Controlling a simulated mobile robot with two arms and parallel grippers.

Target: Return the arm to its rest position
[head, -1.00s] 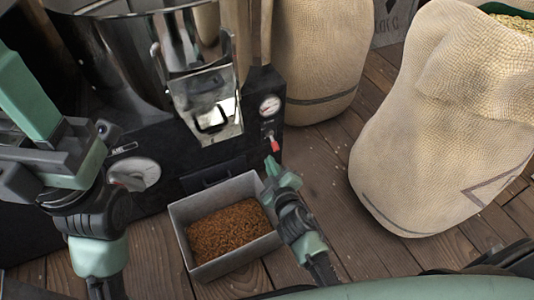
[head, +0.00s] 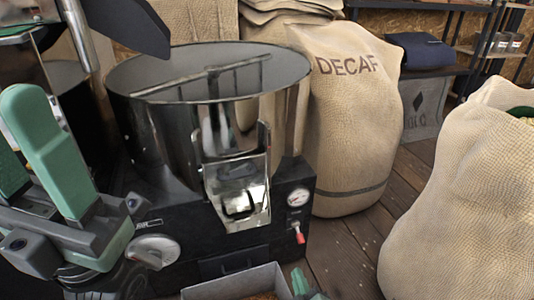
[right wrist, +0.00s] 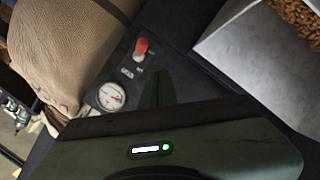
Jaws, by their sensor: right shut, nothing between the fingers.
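My right gripper (head: 300,280) shows only in part at the bottom edge of the head view. Its green fingertips are beside the right wall of the grey bin (head: 240,282). In the right wrist view the gripper (right wrist: 157,82) is shut with nothing between its fingers. Beyond them are the red-tipped lever (right wrist: 141,46) and the gauge (right wrist: 111,96), both apart from it as far as I can tell. My left arm fills the left edge of the head view, with green and grey parts close to the camera. Whether its gripper is open or shut is unclear.
The black roaster base (head: 222,245) carries a steel drum (head: 205,105) and a chute (head: 238,190). A DECAF sack (head: 345,125) stands behind, another sack (head: 460,210) at right. Wooden floor (head: 345,255) is open between them. The bin holds brown beans (right wrist: 293,18).

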